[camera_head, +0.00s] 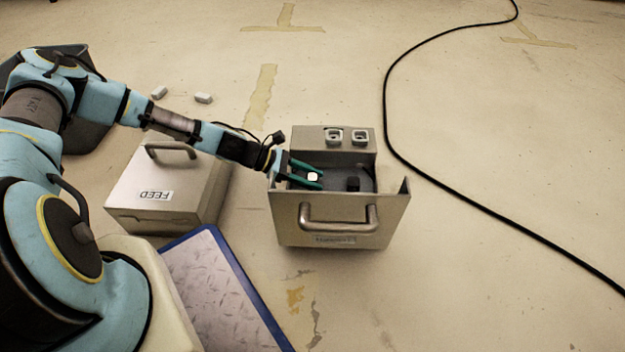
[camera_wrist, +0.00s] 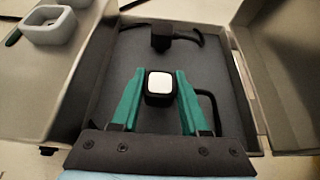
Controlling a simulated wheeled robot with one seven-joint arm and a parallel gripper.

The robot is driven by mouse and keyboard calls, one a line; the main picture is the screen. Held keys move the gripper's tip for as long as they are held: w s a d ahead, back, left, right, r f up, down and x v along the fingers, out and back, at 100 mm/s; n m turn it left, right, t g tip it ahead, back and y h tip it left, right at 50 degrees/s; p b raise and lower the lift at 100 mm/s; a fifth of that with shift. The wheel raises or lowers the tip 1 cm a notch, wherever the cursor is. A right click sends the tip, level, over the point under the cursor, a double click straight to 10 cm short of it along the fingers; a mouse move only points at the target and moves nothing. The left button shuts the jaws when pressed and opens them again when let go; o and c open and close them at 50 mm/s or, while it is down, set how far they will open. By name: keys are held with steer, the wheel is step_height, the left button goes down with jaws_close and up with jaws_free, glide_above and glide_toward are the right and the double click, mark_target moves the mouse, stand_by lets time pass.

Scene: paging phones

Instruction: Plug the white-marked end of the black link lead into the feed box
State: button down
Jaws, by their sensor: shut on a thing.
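The white-marked end (camera_wrist: 160,83) of the black link lead is a black plug with a white square top. It also shows in the head view (camera_head: 313,177). My gripper (camera_head: 309,176) has green fingers shut on it inside an open box; the fingers show from above in the wrist view (camera_wrist: 155,92). A black plug without a white mark (camera_wrist: 161,40), likely the other end, lies farther in on the dark lining, also in the head view (camera_head: 353,183). I cannot tell whether the held end touches the lining. The feed box (camera_head: 167,188), labelled FEED upside down, stands left, with a handle on top.
The open grey box (camera_head: 290,222) has a front handle, a label too small to read and walls around my gripper. A blue-edged plate (camera_head: 225,285) lies in front. A black cable (camera_head: 455,200) crosses the floor right.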

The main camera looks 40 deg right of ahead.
mark_target(313, 176)
step_height(313, 176, up, 16)
steer(key=p, duration=1.1)
steer(key=w+a+p, duration=0.1)
steer(key=w+a, duration=0.4)
steer(key=w, duration=0.5)
steer(key=shift+w+a, duration=0.3)
steer(key=shift+a, duration=0.05)
steer(key=w+a+b, duration=0.2)
steer(key=w+a, duration=0.3)
steer(key=w, duration=0.5)
steer(key=shift+w+a+b, duration=0.3)
steer(key=shift+a+b, duration=0.05)
